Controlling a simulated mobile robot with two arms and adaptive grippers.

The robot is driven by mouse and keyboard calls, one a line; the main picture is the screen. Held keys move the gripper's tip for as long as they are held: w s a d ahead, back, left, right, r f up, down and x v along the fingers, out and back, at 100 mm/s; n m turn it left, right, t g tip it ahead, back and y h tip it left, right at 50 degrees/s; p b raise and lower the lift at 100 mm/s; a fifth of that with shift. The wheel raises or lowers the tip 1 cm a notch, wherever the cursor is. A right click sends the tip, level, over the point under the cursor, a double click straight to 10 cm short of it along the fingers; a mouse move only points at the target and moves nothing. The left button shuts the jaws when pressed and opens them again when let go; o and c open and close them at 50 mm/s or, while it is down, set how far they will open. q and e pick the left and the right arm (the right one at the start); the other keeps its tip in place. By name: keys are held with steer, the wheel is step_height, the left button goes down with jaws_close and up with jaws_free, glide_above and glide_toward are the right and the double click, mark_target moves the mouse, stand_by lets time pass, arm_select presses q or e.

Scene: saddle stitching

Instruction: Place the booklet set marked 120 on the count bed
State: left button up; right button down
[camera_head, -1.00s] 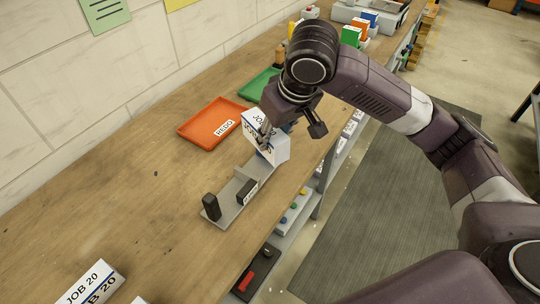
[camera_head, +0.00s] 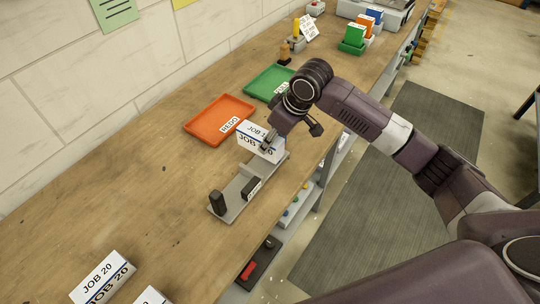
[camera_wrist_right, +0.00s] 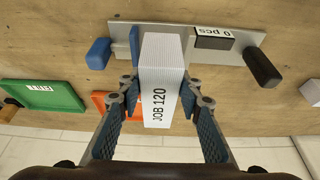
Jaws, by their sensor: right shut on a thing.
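The booklet set marked JOB 120 (camera_head: 258,142) is a white block with a blue stripe, partly covered by the gripper in the head view. My right gripper (camera_head: 268,141) is shut on it; in the wrist view a blue-padded finger lies on each side of the set (camera_wrist_right: 161,75). The count bed (camera_head: 232,211) is a narrow grey plate with dark posts and a label; it also shows in the wrist view (camera_wrist_right: 232,42), its label reading 0 pcs. The set is over the bed's far end; I cannot tell if it touches. My left gripper is not in view.
An orange tray (camera_head: 205,128) marked REDO lies left of the set, with a green tray (camera_head: 262,88) behind. JOB 20 sets (camera_head: 98,272) lie at the near left. Coloured blocks (camera_head: 353,36) stand at the far end. The bench's front edge runs close along the bed's right side.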

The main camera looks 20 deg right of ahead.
step_height(320, 180, down, 4)
steer(key=shift+r+p, duration=0.1)
steer(key=shift+p, duration=0.2)
steer(key=shift+f+p, duration=0.4)
steer(key=shift+f, duration=1.85)
steer(key=c, duration=1.7)
jaws_free()
steer(key=shift+f, duration=0.15)
steer(key=shift+o, duration=0.2)
steer(key=b+v, duration=0.2)
steer(key=v, duration=1)
steer(key=shift+s, duration=0.1)
